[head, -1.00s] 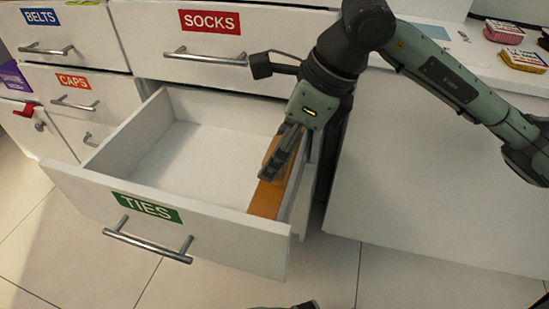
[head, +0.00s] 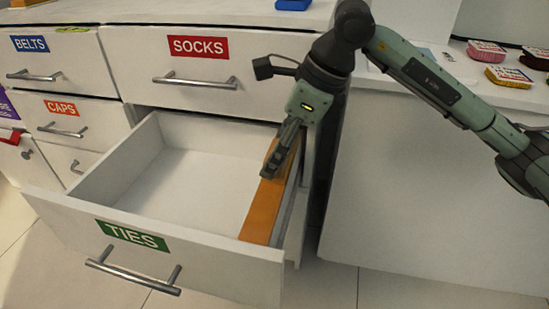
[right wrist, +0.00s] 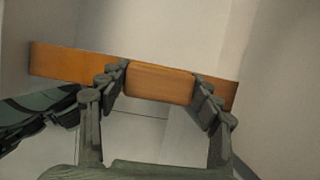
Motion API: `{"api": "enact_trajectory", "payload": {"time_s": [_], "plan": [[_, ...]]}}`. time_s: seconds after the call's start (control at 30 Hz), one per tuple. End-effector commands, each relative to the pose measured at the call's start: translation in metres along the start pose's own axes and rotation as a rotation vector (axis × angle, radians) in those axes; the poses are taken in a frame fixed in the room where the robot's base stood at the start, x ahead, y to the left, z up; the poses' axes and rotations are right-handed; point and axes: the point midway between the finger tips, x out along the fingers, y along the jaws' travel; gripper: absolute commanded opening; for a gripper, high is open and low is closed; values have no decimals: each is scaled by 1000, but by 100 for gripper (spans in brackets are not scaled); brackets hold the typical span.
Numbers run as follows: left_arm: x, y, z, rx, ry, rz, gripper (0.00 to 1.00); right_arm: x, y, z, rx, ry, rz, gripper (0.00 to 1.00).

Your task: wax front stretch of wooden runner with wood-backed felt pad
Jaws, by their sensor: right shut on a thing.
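The wooden runner (head: 259,218) is an orange-brown strip along the right side of the open TIES drawer (head: 150,262). It also shows in the right wrist view (right wrist: 65,62), crossing behind the fingers. My right gripper (head: 270,170) is over the runner, between the drawer's front and back. Its fingers (right wrist: 160,85) are shut on the ends of the wood-backed felt pad (right wrist: 160,82), whose wooden back faces the wrist camera. The pad lies over the runner; its felt side is hidden, so I cannot tell whether it touches. My left gripper is not in view.
The drawer's inside (head: 185,190) is empty. Closed drawers labelled SOCKS (head: 197,47), BELTS (head: 30,43) and CAPS (head: 62,108) are above and left. Small boxes (head: 508,76) lie on the right counter. Floor is clear in front.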

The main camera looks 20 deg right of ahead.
Motion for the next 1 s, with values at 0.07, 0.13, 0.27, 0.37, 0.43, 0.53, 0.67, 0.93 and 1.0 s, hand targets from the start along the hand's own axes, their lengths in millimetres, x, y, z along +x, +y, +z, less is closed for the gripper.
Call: {"api": "enact_trajectory", "payload": {"time_s": [0.07,0.13,0.27,0.37,0.43,0.53,0.67,0.93,1.0], "plan": [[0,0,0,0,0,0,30,0,0,0,-1,-1,0,29],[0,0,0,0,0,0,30,0,3,0,-2,-1,0,29],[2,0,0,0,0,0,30,0,12,0,-3,0,0,29],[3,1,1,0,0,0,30,1,21,0,-3,0,1,29],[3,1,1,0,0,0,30,1,27,0,-2,0,1,29],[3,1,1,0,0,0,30,1,30,0,-1,1,1,29],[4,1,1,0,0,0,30,1,34,0,-2,1,1,29],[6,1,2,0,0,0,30,0,56,0,-2,0,1,29],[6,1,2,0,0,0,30,0,59,0,-2,0,0,29]]}}
